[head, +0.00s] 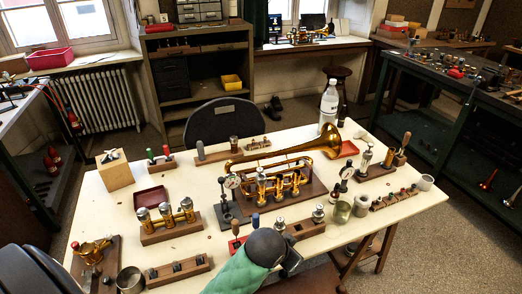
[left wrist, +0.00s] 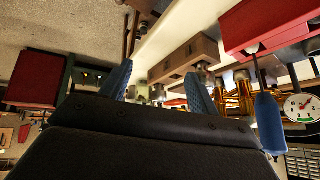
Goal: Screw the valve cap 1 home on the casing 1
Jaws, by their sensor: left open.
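The brass trumpet (head: 285,180) lies on a wooden stand in the middle of the table, its upright valve casings (head: 262,186) in a row. I cannot tell which casing is casing 1. A wooden block (head: 308,229) in front of it holds small silvery pieces (head: 318,212) that look like caps; which is valve cap 1 is unclear. My left gripper (head: 290,262) is at the table's front edge, just in front of this block. In the left wrist view its blue-tipped fingers (left wrist: 160,88) are apart with nothing gripped between them; the block (left wrist: 185,58) lies beyond. My right gripper is out of view.
Dial gauges (head: 232,182) stand beside the trumpet. A red rack (left wrist: 262,22) and a blue-handled tool (left wrist: 269,122) are close to the left gripper. A rack of brass valves (head: 167,222) and a red tray (head: 150,201) stand left; cups (head: 342,212) stand right.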

